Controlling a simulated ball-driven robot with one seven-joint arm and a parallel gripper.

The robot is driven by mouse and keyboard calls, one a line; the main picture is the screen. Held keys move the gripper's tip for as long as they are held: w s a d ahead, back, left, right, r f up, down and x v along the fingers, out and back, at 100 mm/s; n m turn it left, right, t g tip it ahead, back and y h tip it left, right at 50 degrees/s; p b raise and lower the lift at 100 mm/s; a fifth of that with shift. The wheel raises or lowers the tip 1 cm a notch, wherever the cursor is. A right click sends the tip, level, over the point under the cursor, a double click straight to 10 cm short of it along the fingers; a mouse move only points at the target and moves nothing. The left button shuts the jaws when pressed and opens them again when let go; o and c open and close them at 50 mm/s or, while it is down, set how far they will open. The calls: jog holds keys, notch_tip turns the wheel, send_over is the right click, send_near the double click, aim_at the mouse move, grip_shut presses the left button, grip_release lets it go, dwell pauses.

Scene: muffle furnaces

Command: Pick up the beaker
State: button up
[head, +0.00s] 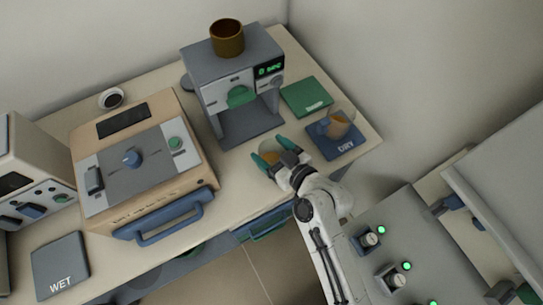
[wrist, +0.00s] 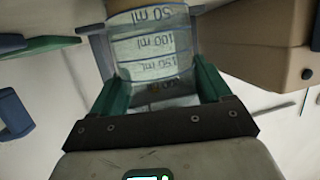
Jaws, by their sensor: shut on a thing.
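The beaker (wrist: 152,50) is clear with printed millilitre marks, which appear upside down in the wrist view. It sits between the green fingers of my gripper (wrist: 158,85), one on each side, and my gripper is shut on it. In the head view my gripper (head: 271,157) is over the table in front of the grey machine, and the held beaker (head: 268,147) shows only in part between the fingers, with an orange tint. I cannot tell whether its base touches the table.
A second glass vessel with amber contents (head: 338,124) stands on the blue DRY pad (head: 345,148). A green pad (head: 306,97) lies behind it. The grey machine (head: 232,80) carries a brown cup (head: 227,38). A beige furnace (head: 130,160) with a blue handle and a WET pad (head: 60,265) are left.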

aim_at(272, 145)
jog(key=c, duration=0.9)
jog(key=shift+r, duration=0.45)
jog(key=s+r, duration=0.4)
jog(key=s+r+b, duration=0.1)
jog(key=s+r, duration=0.3)
jog(key=s, duration=0.1)
jog(key=s+d+r, duration=0.1)
jog(key=s+r, duration=0.3)
jog(key=s, duration=0.1)
